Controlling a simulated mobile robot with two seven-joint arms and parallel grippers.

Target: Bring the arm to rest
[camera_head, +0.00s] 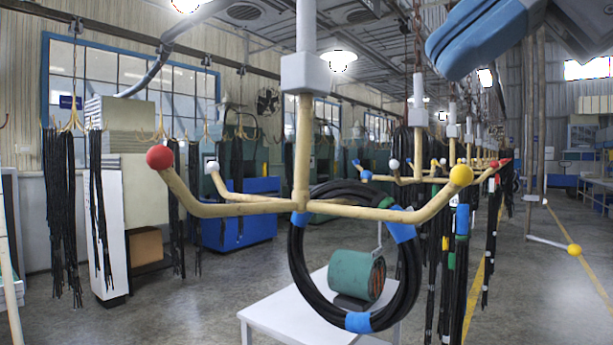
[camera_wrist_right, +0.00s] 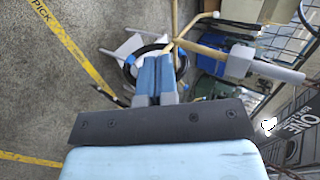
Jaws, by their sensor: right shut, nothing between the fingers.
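My right gripper (camera_head: 448,52) is raised at the upper right of the head view, a blue shape above the hanging hoses. In the right wrist view its two blue fingers (camera_wrist_right: 156,76) lie side by side, shut with nothing between them. A black hose coil (camera_head: 298,262) with blue bands hangs from a wooden hanger (camera_head: 250,209) with red and yellow ball ends. The gripper looks apart from both in the head view. In the right wrist view the coil (camera_wrist_right: 130,65) shows partly behind the fingers. My left gripper is not in view.
A white table (camera_head: 275,318) with a green cylinder (camera_head: 357,275) stands behind and below the coil. More hangers with dark hoses (camera_head: 462,215) line up behind. A wooden post with a yellow-ended arm (camera_head: 574,249) stands at right. Open floor (camera_head: 560,310) lies at lower right.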

